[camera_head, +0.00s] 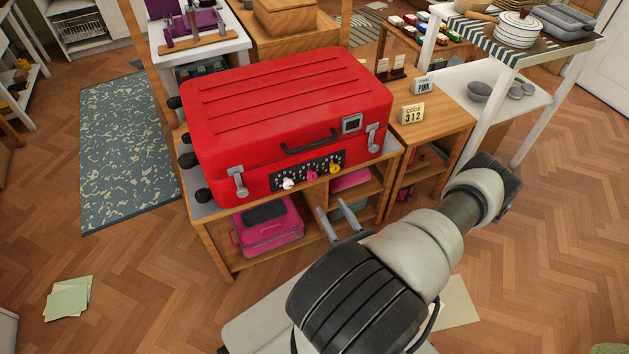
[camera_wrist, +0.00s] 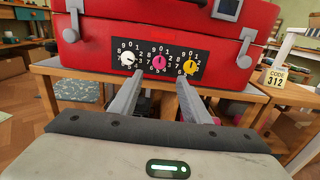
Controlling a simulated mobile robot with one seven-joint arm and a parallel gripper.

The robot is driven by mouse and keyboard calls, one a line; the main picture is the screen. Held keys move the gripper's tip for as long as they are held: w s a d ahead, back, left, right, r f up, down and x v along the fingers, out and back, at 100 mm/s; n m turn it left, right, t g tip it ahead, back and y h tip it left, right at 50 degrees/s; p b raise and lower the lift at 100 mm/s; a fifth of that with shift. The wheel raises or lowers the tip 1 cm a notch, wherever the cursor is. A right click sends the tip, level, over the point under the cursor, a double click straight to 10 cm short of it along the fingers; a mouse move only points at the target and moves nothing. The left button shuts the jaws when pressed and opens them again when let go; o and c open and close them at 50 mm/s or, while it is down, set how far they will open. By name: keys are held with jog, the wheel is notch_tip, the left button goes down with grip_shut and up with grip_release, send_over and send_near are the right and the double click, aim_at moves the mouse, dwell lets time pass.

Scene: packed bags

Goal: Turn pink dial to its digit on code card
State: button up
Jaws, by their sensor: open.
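The pink dial (camera_head: 312,174) is the middle of three dials on the black lock panel of the red suitcase (camera_head: 290,100). It also shows in the wrist view (camera_wrist: 159,63), ringed by white digits; I cannot tell which digit it points at. The white dial (camera_wrist: 127,58) is left of it and the yellow dial (camera_wrist: 189,67) right.
The suitcase lies on a wooden table (camera_head: 219,260) with a pink case (camera_head: 267,226) on the shelf below. A white table (camera_head: 520,100) stands at the right.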

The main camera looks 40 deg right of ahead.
aim_at(313, 177)
jog(key=b+x, duration=0.1)
jog(key=x, duration=1.2)
jog(key=shift+a+r+b, duration=0.1)
jog(key=shift+b, duration=0.25)
jog(key=c, duration=1)
